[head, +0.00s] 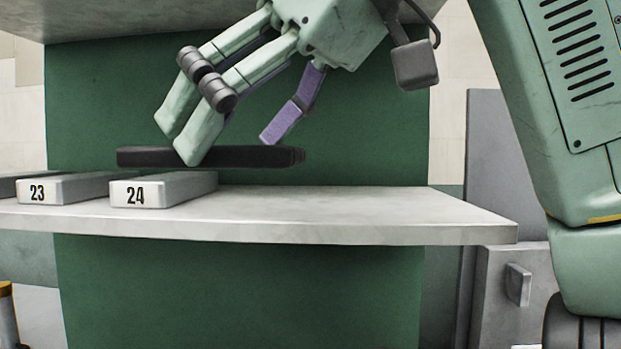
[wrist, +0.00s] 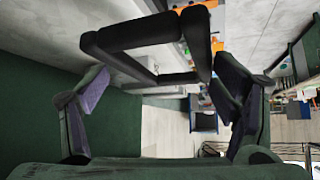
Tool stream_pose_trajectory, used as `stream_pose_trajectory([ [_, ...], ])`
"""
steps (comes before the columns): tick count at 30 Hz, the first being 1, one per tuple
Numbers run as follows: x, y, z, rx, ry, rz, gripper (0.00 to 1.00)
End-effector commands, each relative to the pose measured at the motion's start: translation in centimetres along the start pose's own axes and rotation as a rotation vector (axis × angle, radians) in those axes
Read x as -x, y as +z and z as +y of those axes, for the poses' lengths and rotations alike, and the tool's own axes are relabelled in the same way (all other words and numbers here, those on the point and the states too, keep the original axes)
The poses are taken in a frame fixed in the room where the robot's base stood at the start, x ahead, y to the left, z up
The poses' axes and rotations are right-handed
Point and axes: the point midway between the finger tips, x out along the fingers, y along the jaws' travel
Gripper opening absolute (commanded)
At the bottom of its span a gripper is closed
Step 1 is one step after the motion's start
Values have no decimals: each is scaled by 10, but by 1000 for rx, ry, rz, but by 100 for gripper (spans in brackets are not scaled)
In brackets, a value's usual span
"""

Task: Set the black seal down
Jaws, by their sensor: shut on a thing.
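The black seal (head: 245,157) is a dark frame seen nearly edge-on in the head view, roughly level. In the wrist view the black seal (wrist: 140,33) shows as a rectangular ring with an open middle. My gripper (head: 228,142) is shut on it, with green fingers on the left and a purple-padded finger on the right. The seal hangs above the pale shelf (head: 380,212), with green backing visible in the gap under its right part. The exact contact of the fingers is partly hidden.
A grey block marked 24 (head: 165,190) sits on the shelf below the seal's left part. A block marked 23 (head: 70,188) sits left of it. The shelf right of block 24 is clear. A green panel (head: 330,130) stands behind.

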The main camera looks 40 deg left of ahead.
Motion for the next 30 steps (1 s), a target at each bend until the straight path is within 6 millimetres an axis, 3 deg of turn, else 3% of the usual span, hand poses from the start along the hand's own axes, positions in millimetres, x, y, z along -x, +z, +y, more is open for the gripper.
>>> stream_pose_trajectory([
  [15, 23, 36, 124, -8, -1, 1, 52],
  [21, 24, 44, 144, -3, 0, 0, 52],
  [30, 2, 67, 146, -3, 1, -1, 52],
])
